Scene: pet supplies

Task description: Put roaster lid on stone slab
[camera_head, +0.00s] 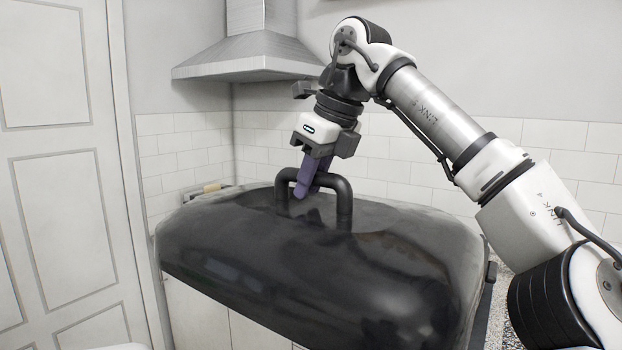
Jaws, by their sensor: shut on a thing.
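The roaster lid (270,245) is a large, glossy black dome with an arched black handle (343,205) on top. It fills the lower middle of the view and looks slightly tilted. My gripper (305,188) comes down from above, its purple fingers shut on the lid's handle. The lid hides most of what is under and behind it. I cannot make out the stone slab for certain, nor whether the lid is resting on anything.
A speckled countertop (505,300) shows at the right behind the lid. White cabinets (205,312) are below at left. A metal range hood (250,55) hangs above at the back, near my arm. A white panelled door (65,180) is at the left, and a tiled wall (390,160) is behind.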

